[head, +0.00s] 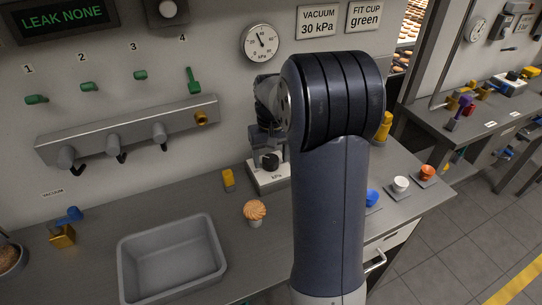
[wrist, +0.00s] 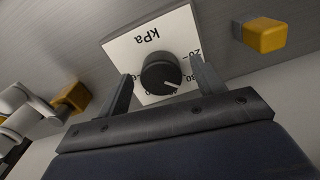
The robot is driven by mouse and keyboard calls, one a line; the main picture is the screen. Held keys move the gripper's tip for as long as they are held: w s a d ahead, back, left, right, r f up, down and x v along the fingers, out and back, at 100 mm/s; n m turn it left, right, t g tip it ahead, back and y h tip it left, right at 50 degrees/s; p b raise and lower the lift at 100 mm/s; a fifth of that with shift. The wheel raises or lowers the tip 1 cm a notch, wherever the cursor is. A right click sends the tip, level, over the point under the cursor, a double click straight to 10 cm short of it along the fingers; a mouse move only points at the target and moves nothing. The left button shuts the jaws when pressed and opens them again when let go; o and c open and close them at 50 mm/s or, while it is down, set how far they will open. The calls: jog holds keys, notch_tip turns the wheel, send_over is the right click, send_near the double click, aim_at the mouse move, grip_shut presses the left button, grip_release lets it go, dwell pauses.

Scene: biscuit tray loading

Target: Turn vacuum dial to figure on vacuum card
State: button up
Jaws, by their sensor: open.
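The vacuum dial is a black round knob (wrist: 161,73) on a white panel (wrist: 120,47) marked kPa, and it also shows in the head view (head: 270,162). Its white pointer line faces the lower right in the wrist view; the figure beside it is too small to read surely. My gripper (wrist: 163,78) is open, with one finger on either side of the knob; I cannot tell whether they touch it. In the head view my arm hides much of the gripper. The vacuum card (head: 319,22) on the wall reads 30 kPa.
A round gauge (head: 262,43) hangs on the wall left of the card. A yellow block (head: 229,180) and a biscuit on a cup (head: 255,211) stand near the dial. A grey tray (head: 172,257) lies at front left. Another card (head: 364,16) reads FIT CUP green.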

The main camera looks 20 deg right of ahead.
aim_at(271, 160)
notch_tip(271, 160, up, 11)
dwell(0.6)
jog(key=shift+f, duration=0.2)
notch_tip(271, 160, down, 11)
jog(key=shift+r, duration=0.2)
dwell(0.4)
